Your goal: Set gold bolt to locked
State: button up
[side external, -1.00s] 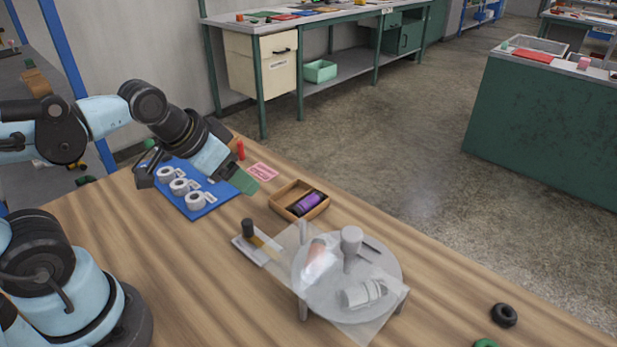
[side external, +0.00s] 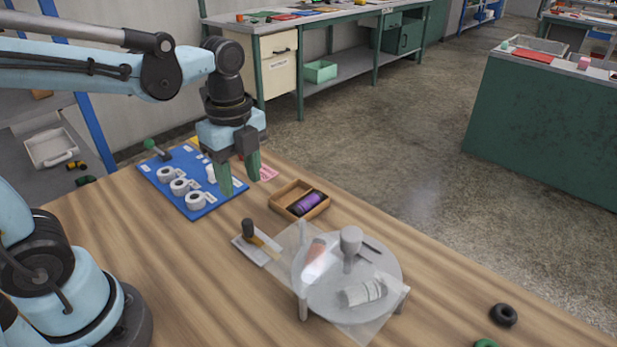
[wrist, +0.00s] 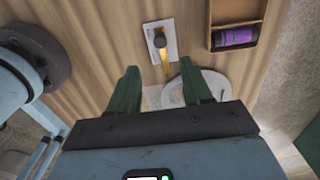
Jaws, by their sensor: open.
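The gold bolt (side external: 264,243) is a short gold bar with a black knob (side external: 248,228), on a pale plate (side external: 247,248) on the wooden table. Its far end reaches toward the clear cover of a round grey turntable (side external: 385,263). In the wrist view the gold bolt (wrist: 164,58) lies ahead of my fingers, its knob (wrist: 159,41) at the upper end. My gripper (side external: 240,180) points down with green fingers apart and empty. It is above the table, behind the bolt in the side view and not touching it. In the wrist view my gripper (wrist: 163,85) is also open.
A wooden tray (side external: 283,208) with a purple cylinder (side external: 307,203) stands near the bolt. A blue board (side external: 210,208) with several white rings lies at the left. A black ring (side external: 504,315) lies at the front right.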

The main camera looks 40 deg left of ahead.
aim_at(247, 221)
jog(key=shift+f, duration=5.6)
jog(key=shift+c, duration=0.3)
grip_shut()
